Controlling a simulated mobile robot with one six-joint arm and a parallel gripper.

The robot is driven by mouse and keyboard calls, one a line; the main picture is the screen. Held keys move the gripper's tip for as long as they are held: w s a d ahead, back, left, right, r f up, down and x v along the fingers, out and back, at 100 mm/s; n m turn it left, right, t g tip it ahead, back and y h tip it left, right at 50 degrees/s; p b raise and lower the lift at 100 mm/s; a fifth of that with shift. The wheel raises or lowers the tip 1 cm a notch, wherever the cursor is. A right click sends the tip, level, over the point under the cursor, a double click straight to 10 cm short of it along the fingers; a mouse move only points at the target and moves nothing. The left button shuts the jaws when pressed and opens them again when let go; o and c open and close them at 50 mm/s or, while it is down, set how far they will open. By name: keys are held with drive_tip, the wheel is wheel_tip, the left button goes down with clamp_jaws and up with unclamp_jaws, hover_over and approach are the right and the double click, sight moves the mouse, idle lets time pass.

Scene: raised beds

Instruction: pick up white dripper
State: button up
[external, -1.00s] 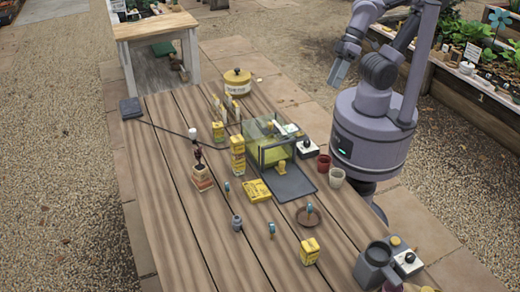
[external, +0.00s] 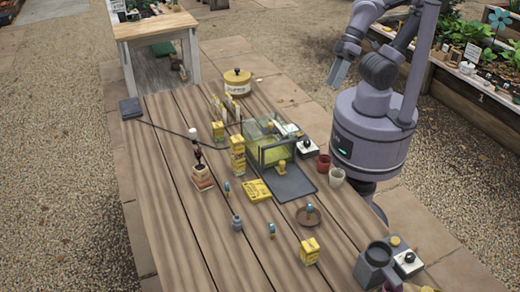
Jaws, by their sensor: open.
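I cannot make out for certain which thing is the white dripper. A small white piece (external: 193,132) stands at the upper left of the table, near a dark cable. A cream-white cup (external: 337,177) stands at the table's right edge, beside a red cup. My gripper (external: 337,80) is open and empty. It is raised beside the table's right side, above and apart from everything on it. No wrist view is given, so the fingertips show only small.
The wooden table (external: 160,215) carries a glass box (external: 278,150), a dark mat (external: 290,183), a yellow pot (external: 237,82), several yellow boxes, small blue-topped items and a grey machine (external: 376,265).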

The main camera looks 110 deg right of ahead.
drive_tip(key=w+d+r, duration=0.3)
drive_tip(key=w, duration=0.4)
drive_tip(key=m+g+h+b, duration=0.1)
drive_tip(key=g+h, duration=0.1)
drive_tip(key=h, duration=0.2)
hover_over(193, 130)
drive_tip(key=s+a, duration=0.1)
drive_tip(key=s, duration=0.1)
drive_tip(key=f, duration=2.5)
drive_tip(key=shift+a+f, duration=0.2)
drive_tip(key=shift+f, duration=0.1)
drive_tip(key=b+x, duration=0.2)
drive_tip(key=x, duration=0.4)
drive_tip(key=shift+w+d+b, duration=0.1)
drive_tip(key=shift+d+b, duration=0.05)
drive_tip(key=shift+b, duration=0.2)
drive_tip(key=shift+r, duration=0.15)
clamp_jaws()
